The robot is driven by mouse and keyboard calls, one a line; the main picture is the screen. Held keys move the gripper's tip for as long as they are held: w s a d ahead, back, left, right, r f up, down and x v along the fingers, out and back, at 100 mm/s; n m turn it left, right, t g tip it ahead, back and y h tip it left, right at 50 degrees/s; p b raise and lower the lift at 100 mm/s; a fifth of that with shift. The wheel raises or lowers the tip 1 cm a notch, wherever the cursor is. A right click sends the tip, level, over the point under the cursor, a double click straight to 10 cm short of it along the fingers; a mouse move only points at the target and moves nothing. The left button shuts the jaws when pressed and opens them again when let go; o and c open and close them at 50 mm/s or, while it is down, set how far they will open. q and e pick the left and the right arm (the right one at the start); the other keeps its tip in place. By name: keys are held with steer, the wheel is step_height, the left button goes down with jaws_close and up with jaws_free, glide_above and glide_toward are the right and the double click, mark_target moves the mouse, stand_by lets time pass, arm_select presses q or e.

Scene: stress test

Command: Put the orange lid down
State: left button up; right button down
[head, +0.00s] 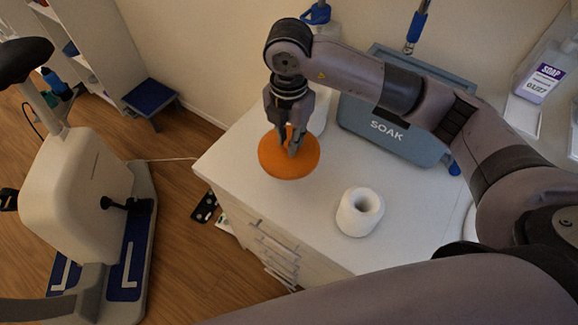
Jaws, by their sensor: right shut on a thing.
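The orange lid (276,160) is a round disc over the left part of the white counter top. My right gripper (291,148) points down at the middle of the lid and is shut on it. The fingers hide part of the lid's centre. I cannot tell whether the lid touches the counter or hangs just above it. My left gripper is not in view.
A white roll (360,211) stands on the white counter (290,206), right of the lid. Behind are a white container (320,114), a grey-blue SOAK tub (394,138) and a soap bottle (543,82). An exercise bike (82,190) stands left. Counter front is clear.

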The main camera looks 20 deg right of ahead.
step_height(320, 180, down, 12)
steer(key=shift+p, duration=1.15)
steer(key=shift+f, duration=0.2)
steer(key=shift+f, duration=0.2)
steer(key=c, duration=1.5)
jaws_free()
steer(key=shift+r, duration=0.1)
